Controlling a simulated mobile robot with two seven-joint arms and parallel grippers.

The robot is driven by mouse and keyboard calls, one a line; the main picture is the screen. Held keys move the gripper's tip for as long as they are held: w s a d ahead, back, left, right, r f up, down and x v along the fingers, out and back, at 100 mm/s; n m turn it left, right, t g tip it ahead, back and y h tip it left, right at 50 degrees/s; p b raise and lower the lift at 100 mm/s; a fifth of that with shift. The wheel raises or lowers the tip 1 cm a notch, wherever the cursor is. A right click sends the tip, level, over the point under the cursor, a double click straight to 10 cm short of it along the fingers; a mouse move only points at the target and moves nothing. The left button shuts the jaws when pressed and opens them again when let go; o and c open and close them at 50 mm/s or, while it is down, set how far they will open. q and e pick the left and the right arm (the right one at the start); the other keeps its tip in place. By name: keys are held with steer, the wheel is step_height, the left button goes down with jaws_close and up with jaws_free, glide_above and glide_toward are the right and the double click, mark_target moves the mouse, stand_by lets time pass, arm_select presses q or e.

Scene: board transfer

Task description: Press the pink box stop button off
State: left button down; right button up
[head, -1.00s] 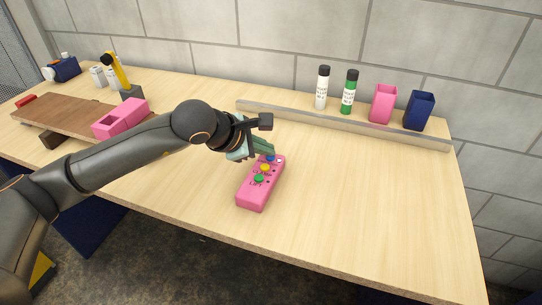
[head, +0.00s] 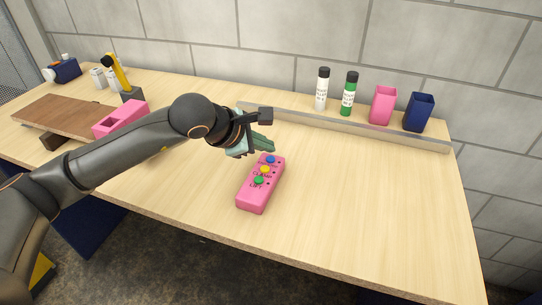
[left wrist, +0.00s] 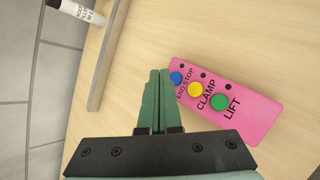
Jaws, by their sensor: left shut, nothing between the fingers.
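The pink button box (head: 260,187) lies on the wooden table in front of my left arm. It carries a blue button (head: 270,159) at its far end, a yellow one (head: 265,169) and a green one (head: 258,180). In the left wrist view the blue button (left wrist: 176,78) has the label "END STOP" beside it, the yellow one (left wrist: 195,90) "CLAMP" and the green one (left wrist: 219,102) "LIFT". My left gripper (head: 270,146) is shut and empty, with its green fingertips (left wrist: 159,74) just beside the blue button, seemingly above the table. My right gripper is not in view.
A metal rail (head: 340,126) runs along the back. Behind it stand a white bottle (head: 321,92), a green bottle (head: 347,96), a pink cup (head: 382,106) and a blue cup (head: 418,113). A brown board (head: 62,118) and a pink block (head: 119,119) lie left. The table's right side is clear.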

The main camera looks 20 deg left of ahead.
arm_select(q)
steer(key=shift+r, duration=0.1)
step_height(320, 180, up, 6)
steer(key=p, duration=0.3)
stand_by(0.3)
